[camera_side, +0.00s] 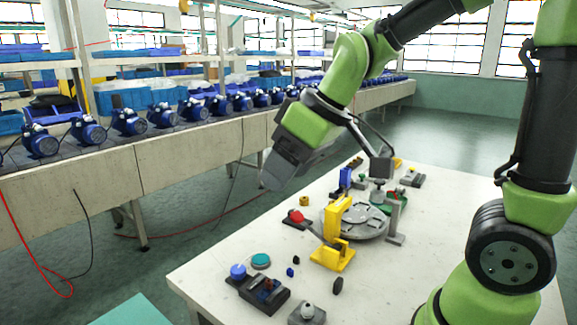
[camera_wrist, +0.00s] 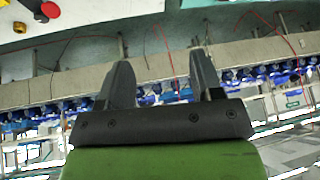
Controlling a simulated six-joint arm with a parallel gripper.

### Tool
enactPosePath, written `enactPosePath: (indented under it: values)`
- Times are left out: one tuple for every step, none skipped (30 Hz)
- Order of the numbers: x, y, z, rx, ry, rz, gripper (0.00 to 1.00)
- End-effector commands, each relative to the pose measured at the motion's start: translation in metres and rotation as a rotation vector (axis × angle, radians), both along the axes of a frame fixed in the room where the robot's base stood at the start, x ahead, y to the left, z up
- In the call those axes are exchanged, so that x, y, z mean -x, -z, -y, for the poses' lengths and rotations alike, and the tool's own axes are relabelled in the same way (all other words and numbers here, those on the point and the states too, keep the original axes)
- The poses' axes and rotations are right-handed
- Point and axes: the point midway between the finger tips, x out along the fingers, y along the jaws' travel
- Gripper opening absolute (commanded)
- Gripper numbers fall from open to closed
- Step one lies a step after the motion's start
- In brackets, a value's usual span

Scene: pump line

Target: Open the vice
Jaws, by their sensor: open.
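My gripper (camera_side: 274,178) hangs in the air above the left edge of the white table, tilted, with nothing between its fingers. In the wrist view my gripper (camera_wrist: 163,78) shows two dark fingers spread apart. A dark block with jaw-like parts and a blue knob (camera_side: 238,271) sits at the table's near left corner; it may be the vice, but I cannot tell for sure, nor whether it is open. A yellow clamp-like frame (camera_side: 337,235) stands by a grey round plate (camera_side: 357,221) mid-table. My gripper touches none of these.
The white table (camera_side: 225,283) also holds a red button (camera_side: 297,216), a teal disc (camera_side: 261,261), a grey block with a knob (camera_side: 307,312) and a blue upright part (camera_side: 346,179). A conveyor with blue pumps (camera_side: 129,122) runs behind. The red button shows in the wrist view (camera_wrist: 50,9).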

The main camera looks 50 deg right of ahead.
Motion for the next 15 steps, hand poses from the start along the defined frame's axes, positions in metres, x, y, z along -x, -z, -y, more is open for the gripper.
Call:
enactPosePath:
  values:
    - [0.0006,-0.0002,-0.0001,0.000,0.000,0.000,0.60]
    - [0.0006,-0.0002,-0.0001,0.000,0.000,-0.001,0.60]
    - [0.0006,-0.0002,-0.0001,0.000,0.000,-0.001,0.60]
    - [0.0005,-0.0001,-0.0001,0.000,0.000,-0.001,0.60]
    - [0.0005,-0.0001,-0.0001,0.000,0.000,-0.001,0.60]
    - [0.0005,0.0000,-0.0001,0.000,0.000,-0.001,0.60]
    - [0.0004,0.0000,-0.0001,0.000,0.000,-0.001,0.60]
    - [0.0004,0.0000,-0.0001,0.000,0.000,-0.001,0.60]
    - [0.0004,0.0000,-0.0001,0.000,0.000,-0.001,0.60]
    - [0.0003,0.0000,-0.0002,0.000,0.000,-0.001,0.60]
    - [0.0002,0.0000,-0.0001,0.000,0.000,-0.001,0.60]
    - [-0.0003,0.0001,-0.0001,0.000,0.000,-0.002,0.60]
    - [-0.0014,0.0004,-0.0001,0.001,0.000,-0.004,0.60]
    - [-0.0034,0.0011,0.0000,0.000,-0.001,-0.009,0.60]
    - [-0.0076,0.0027,0.0001,0.001,0.000,-0.021,0.60]
